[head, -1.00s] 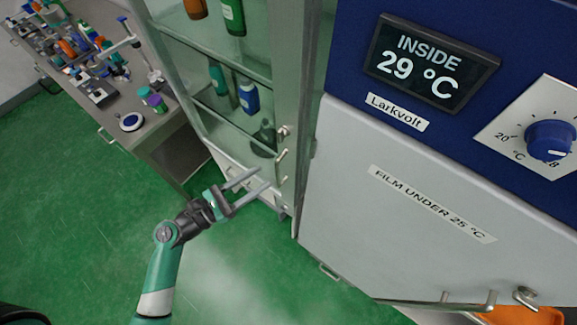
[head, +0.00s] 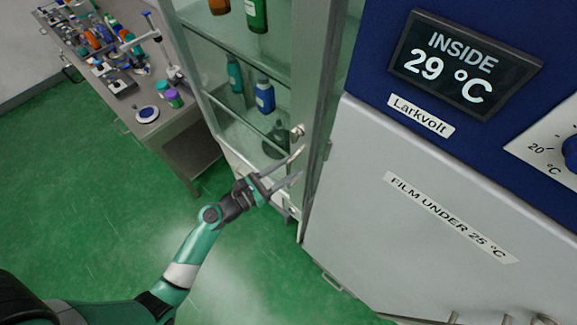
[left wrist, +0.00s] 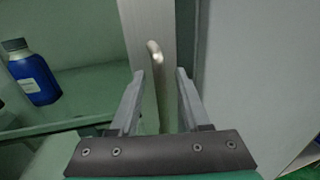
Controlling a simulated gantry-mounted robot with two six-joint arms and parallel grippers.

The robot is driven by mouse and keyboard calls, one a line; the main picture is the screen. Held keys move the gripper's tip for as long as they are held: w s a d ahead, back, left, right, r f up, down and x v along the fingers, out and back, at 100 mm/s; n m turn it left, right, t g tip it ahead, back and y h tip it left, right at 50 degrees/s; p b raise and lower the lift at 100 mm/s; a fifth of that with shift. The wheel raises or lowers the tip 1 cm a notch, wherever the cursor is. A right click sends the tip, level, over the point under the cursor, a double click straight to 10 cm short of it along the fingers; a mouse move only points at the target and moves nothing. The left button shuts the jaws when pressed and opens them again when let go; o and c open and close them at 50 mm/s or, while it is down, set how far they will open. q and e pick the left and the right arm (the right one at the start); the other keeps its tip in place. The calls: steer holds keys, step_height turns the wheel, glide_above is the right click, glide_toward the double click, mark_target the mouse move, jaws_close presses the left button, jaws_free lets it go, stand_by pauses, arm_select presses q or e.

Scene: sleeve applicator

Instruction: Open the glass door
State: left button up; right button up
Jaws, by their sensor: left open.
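The glass door (head: 308,70) of a tall cabinet is in the middle of the head view and looks shut. Bottles show behind its glass. Its metal frame also shows in the left wrist view (left wrist: 150,20). A small metal handle (left wrist: 155,52) stands out from that frame. My left gripper (head: 294,167) is open at the door's frame, close to the handle. In the left wrist view its fingertips (left wrist: 160,71) lie on either side of the handle's line, and I cannot tell whether they touch it. My right gripper is out of view.
A white and blue unit (head: 400,235) stands close on the right of the cabinet, its display reading 29 °C. A cluttered workbench (head: 185,118) is at the back left. The green floor (head: 90,210) in front is clear.

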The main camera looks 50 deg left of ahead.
arm_select(q)
steer(key=shift+w, duration=0.25)
jaws_close()
stand_by(1.3)
